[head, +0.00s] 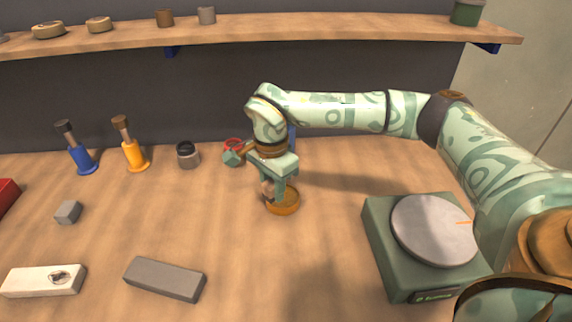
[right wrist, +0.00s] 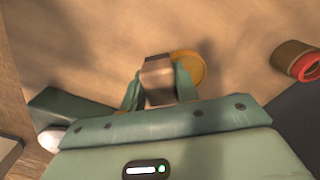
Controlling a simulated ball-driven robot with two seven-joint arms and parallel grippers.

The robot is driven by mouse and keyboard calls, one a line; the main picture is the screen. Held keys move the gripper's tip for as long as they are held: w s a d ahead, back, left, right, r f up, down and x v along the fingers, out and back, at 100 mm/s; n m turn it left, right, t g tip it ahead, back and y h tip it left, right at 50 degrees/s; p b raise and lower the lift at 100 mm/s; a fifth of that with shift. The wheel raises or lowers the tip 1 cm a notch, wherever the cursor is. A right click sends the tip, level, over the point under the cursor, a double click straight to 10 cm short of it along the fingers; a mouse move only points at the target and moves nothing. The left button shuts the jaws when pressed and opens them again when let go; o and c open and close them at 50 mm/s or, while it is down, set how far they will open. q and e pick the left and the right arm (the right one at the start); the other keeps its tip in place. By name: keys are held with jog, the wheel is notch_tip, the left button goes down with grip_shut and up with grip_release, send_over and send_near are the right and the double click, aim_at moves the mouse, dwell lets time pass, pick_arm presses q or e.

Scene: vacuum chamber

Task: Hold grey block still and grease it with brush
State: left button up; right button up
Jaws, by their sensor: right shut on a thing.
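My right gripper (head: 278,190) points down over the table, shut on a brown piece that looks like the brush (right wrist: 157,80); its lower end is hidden. A shallow round amber dish (head: 287,205) lies right under it and shows beside the fingers in the right wrist view (right wrist: 190,66). I cannot tell if the brush touches the dish. A long grey block (head: 165,280) lies flat at the front left, well apart from the gripper. A small grey cube (head: 68,212) lies further back. My left gripper is not in view.
A green scale with a round grey plate (head: 434,229) stands at the right. A white block (head: 25,282) lies front left. A shelf (head: 330,28) runs above. The front middle is clear.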

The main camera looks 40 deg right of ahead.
jog(key=w+d+m, duration=0.1)
jog(key=d+m, duration=0.1)
jog(key=m, duration=0.1)
jog(key=w+d+f+m, duration=0.1)
jog(key=w+d+m, duration=0.1)
jog(key=w+d+f+m, duration=0.1)
jog(key=w+d+m, duration=0.1)
jog(key=m, duration=0.1)
jog(key=shift+m, duration=0.3)
notch_tip(320, 180, down, 5)
jog(key=b, duration=0.4)
jog(key=shift+r, duration=0.1)
jog(key=shift+f+b, duration=0.55)
jog(key=shift+b, duration=0.25)
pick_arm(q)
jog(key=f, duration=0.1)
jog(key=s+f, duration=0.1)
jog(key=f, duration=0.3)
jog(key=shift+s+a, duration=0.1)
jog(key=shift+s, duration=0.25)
pick_arm(e)
jog(key=shift+r, duration=0.1)
jog(key=shift+s, duration=0.1)
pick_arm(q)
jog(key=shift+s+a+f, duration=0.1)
pick_arm(e)
jog(key=shift+f, duration=0.45)
